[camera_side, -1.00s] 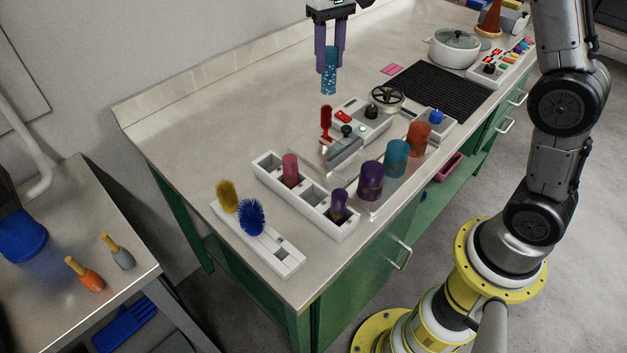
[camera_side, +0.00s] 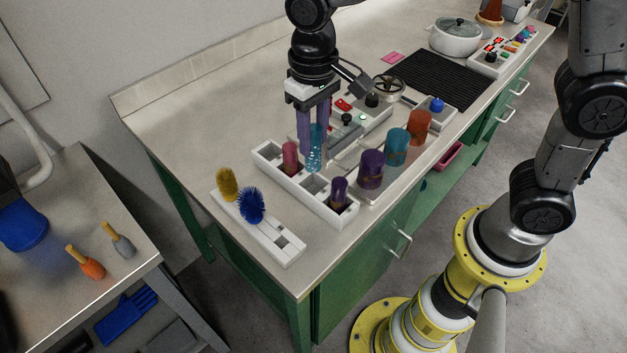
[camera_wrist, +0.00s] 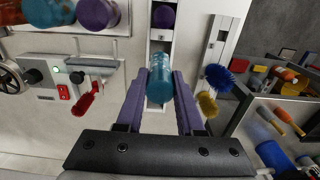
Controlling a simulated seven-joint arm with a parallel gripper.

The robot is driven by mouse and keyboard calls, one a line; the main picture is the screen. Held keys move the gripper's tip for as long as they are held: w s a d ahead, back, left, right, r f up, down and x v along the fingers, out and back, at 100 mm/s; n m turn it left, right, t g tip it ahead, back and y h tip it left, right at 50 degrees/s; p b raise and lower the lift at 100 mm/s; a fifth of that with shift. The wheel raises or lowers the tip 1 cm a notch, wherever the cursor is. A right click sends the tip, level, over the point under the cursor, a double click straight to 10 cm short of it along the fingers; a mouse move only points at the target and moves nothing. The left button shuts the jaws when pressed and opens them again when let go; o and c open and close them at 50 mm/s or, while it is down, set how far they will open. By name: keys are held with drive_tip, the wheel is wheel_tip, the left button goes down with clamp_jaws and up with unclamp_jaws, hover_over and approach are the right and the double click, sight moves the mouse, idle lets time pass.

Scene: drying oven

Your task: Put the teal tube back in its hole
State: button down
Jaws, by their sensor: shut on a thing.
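The teal tube (camera_side: 315,158) is speckled and upright, pinched between the purple fingers of my gripper (camera_side: 314,143). In the wrist view the tube (camera_wrist: 160,85) sits between the fingertips (camera_wrist: 160,75), its end over the rack. The white rack (camera_side: 298,188) holds a pink tube (camera_side: 290,157) toward its far end and a purple tube (camera_side: 339,192) at its near end. An empty hole (camera_side: 314,184) shows between them. The teal tube's lower end is near this gap; I cannot tell whether it is inside a hole. The pink tube is not visible in the wrist view.
A second white rack with a yellow brush (camera_side: 227,183) and a blue brush (camera_side: 251,205) stands at left. Large purple (camera_side: 371,170), teal (camera_side: 396,147) and orange (camera_side: 419,127) containers stand at right.

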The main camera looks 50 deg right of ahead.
sight(313, 169)
wheel_tip(313, 169, down, 8)
drive_tip(key=shift+f, duration=0.15)
idle(0.3)
drive_tip(key=shift+f, duration=0.1)
drive_tip(key=c, duration=0.5)
unclamp_jaws()
drive_tip(key=shift+c, duration=0.2)
